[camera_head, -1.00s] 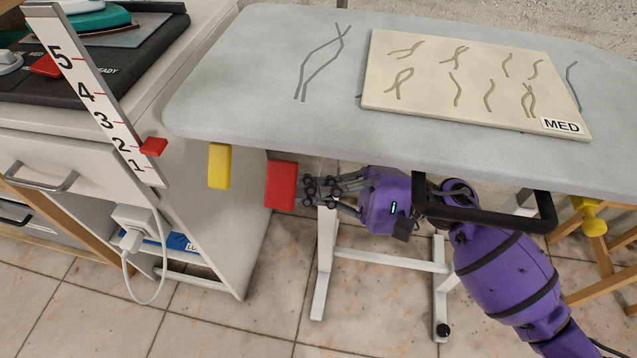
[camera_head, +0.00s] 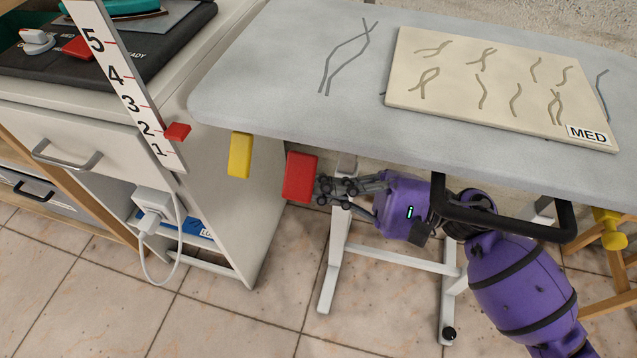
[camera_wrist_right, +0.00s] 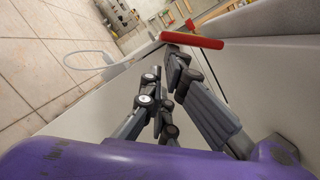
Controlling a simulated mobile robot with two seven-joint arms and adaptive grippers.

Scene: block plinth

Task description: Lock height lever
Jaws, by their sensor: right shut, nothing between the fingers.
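A red lever paddle (camera_head: 300,178) hangs below the front edge of the ironing board (camera_head: 330,120). A yellow tab (camera_head: 239,155) hangs to its left. My right gripper (camera_head: 322,190) is shut and empty, its fingertips at the right edge of the red paddle; I cannot tell whether they touch. In the right wrist view the red paddle (camera_wrist_right: 193,40) lies across, just beyond the shut fingertips (camera_wrist_right: 172,52). A height scale (camera_head: 125,85) numbered 1 to 5 has a red pointer (camera_head: 177,131) near 2. My left gripper is not in view.
A pale cabinet (camera_head: 225,210) with a drawer stands left of the paddle. A white plug and cord (camera_head: 155,215) hang on it. A black bar (camera_head: 500,225) is under the board beside my right arm. A panel marked MED (camera_head: 500,90) lies on the board.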

